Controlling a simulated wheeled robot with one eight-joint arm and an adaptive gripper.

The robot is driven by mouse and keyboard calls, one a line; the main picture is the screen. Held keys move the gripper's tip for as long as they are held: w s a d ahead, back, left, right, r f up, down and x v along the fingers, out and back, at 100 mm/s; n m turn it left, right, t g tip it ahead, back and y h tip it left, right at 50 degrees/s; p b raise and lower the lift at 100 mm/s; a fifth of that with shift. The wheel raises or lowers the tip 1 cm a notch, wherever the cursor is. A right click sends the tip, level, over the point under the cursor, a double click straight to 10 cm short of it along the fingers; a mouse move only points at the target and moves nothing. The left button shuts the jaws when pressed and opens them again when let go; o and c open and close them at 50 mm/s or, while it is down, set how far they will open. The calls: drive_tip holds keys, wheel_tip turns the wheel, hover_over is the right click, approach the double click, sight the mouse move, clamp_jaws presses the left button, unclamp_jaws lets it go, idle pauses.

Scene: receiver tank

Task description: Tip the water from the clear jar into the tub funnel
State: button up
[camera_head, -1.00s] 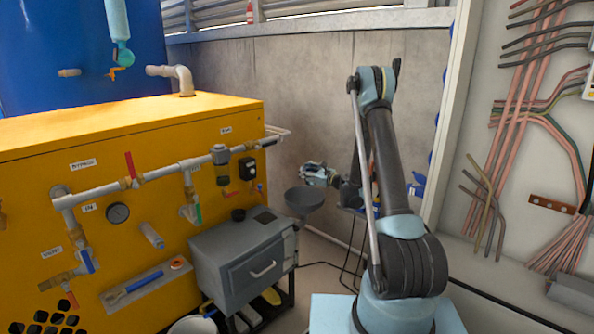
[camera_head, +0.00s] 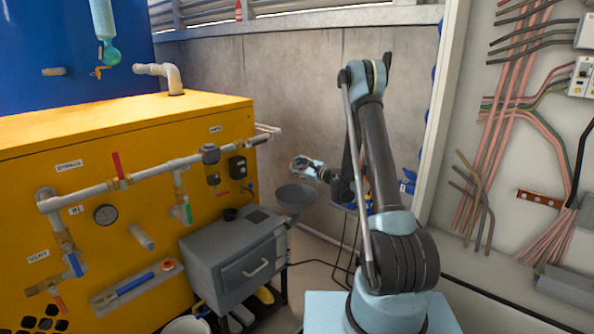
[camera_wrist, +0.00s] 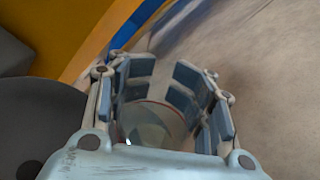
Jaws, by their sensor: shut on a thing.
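My gripper (camera_head: 298,163) is shut on the clear jar. It is just above and slightly right of the tub funnel in the head view. The clear jar (camera_wrist: 152,124) shows between the finger pads in the wrist view, see-through with a faint reddish rim line. The water level in it cannot be made out. The funnel (camera_head: 296,198) is a dark grey, wide bowl beside the grey cabinet. In the wrist view a dark round surface, which looks like the funnel (camera_wrist: 38,125), lies left of my gripper, apart from the jar.
A yellow machine (camera_head: 120,130) with pipes and valves stands at the left. A concrete wall (camera_head: 290,100) is behind my arm. An open wiring cabinet (camera_head: 475,180) is at the right.

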drive_tip(key=shift+r+n, duration=0.1)
drive_tip(key=shift+n, duration=0.2)
drive_tip(key=shift+r+n, duration=0.4)
drive_tip(key=shift+n, duration=0.8)
drive_tip(key=shift+s+r+n, duration=0.1)
drive_tip(key=shift+r+n, duration=0.1)
drive_tip(key=shift+n, duration=0.45)
drive_tip(key=shift+s+r+n, duration=0.1)
drive_tip(key=shift+r+n, duration=0.05)
drive_tip(key=shift+n, duration=0.5)
drive_tip(key=shift+a, duration=0.1)
drive_tip(key=shift+s+a+r+n, duration=0.1)
drive_tip(key=shift+r+n, duration=0.1)
drive_tip(key=shift+n, duration=0.45)
drive_tip(key=shift+r+n, duration=0.15)
drive_tip(key=shift+n, duration=0.5)
drive_tip(key=shift+s+a+r+n, duration=0.1)
drive_tip(key=shift+r+n, duration=0.05)
drive_tip(key=shift+n, duration=0.45)
drive_tip(key=shift+s+a+r+n, duration=0.1)
drive_tip(key=shift+r+n, duration=0.05)
drive_tip(key=shift+n, duration=0.45)
